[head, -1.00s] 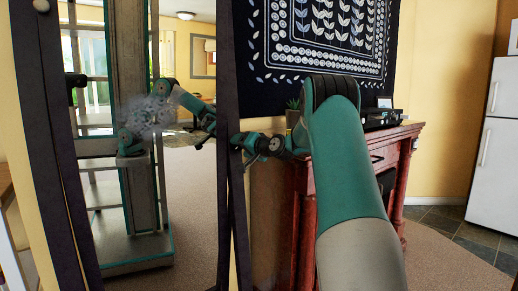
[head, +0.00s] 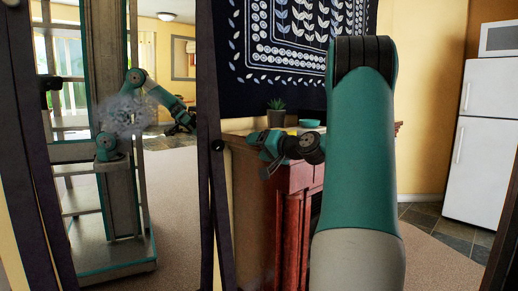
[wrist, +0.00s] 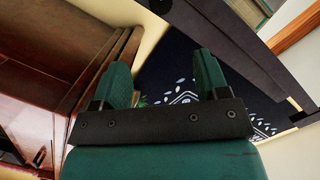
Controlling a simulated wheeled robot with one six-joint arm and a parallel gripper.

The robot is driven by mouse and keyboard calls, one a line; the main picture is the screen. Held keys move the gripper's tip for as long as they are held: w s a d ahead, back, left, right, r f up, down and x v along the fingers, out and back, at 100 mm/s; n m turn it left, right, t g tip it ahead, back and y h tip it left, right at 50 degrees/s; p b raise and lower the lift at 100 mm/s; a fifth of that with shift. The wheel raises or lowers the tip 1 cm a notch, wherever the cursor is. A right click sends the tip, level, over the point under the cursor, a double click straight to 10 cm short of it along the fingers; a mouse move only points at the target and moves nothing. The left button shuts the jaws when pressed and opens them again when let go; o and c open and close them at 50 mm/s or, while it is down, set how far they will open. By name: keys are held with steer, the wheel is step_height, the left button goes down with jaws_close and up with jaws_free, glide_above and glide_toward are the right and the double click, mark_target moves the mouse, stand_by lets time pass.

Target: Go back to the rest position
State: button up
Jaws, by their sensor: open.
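My gripper (head: 264,152) is at the left end of my raised arm, in front of the upper left part of the fireplace in the head view. In the wrist view my gripper (wrist: 162,72) shows two green fingers spread well apart, with nothing between them. My arm's large green link stands nearly upright right of centre in the head view and hides part of the mantel.
A tall dark-framed mirror (head: 209,200) at left reflects my body. The red-brown fireplace (head: 255,205) carries a potted plant (head: 276,115) and a teal bowl (head: 309,123). A dark patterned hanging (head: 290,45) is behind. A white fridge (head: 482,150) stands right.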

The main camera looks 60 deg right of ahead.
stand_by(0.4)
steer(key=w+a+f+n+g+y, duration=0.2)
steer(key=a+n+g+y, duration=0.25)
steer(key=a, duration=1.15)
steer(key=w+a+f+n+g+y, duration=0.25)
steer(key=a+n+y, duration=0.2)
steer(key=a, duration=1.15)
steer(key=s+a+f+n+g, duration=0.4)
steer(key=s+a+n+g, duration=0.15)
steer(key=s+a, duration=0.65)
steer(key=s+a+f+n+g+h, duration=0.1)
steer(key=s+a+n+g+h, duration=0.15)
steer(key=s, duration=0.35)
steer(key=s+a+f+n+g+h, duration=0.1)
steer(key=s+a+f+g, duration=0.15)
steer(key=s, duration=0.35)
step_height(320, 180, up, 22)
steer(key=t+p, duration=0.1)
steer(key=p, duration=2)
steer(key=shift+w+a+y, duration=0.25)
steer(key=shift+y, duration=0.1)
